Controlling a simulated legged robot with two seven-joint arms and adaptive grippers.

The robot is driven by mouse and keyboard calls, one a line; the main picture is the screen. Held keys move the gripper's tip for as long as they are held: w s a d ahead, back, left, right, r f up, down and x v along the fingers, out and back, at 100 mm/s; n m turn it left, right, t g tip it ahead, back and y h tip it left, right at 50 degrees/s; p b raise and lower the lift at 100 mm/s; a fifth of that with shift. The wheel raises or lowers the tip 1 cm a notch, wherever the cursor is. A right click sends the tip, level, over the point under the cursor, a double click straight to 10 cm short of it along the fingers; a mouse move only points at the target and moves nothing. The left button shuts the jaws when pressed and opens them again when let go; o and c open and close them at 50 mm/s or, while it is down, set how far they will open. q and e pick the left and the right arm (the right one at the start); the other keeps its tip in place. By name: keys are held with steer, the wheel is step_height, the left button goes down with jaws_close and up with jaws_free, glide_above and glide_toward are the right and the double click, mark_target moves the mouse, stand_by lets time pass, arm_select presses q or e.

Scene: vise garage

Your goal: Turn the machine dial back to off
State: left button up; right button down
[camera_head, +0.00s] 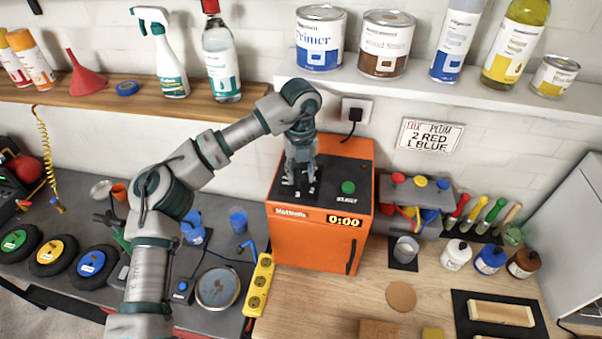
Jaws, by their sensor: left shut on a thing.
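The orange machine (308,252) stands on the workbench against the wall. Its black top panel carries a green round button (348,187), and its front display (343,220) reads 0:00. My left gripper (300,182) reaches down onto the left part of the top panel and is shut on the dial there. The dial is mostly hidden by the fingers, so its pointer cannot be read. White markings show on the panel around the fingertips. My right gripper is not in view.
A yellow power strip (259,285) lies left of the machine. A metal cup (405,250) and a grey bin rack (422,196) stand to its right. Shelves with paint cans (321,40) and bottles run above. The wooden bench front (320,310) is partly clear.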

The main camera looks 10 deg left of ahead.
arm_select(q)
steer(key=n, duration=0.5)
steer(key=shift+s+f+b, duration=0.1)
steer(key=shift+f+b, duration=0.1)
steer(key=shift+b, duration=0.2)
stand_by(0.4)
steer(key=o, duration=1.1)
steer(key=shift+r, duration=0.1)
steer(key=shift+o, duration=0.2)
steer(key=shift+d, duration=0.1)
steer(key=shift+r, duration=0.1)
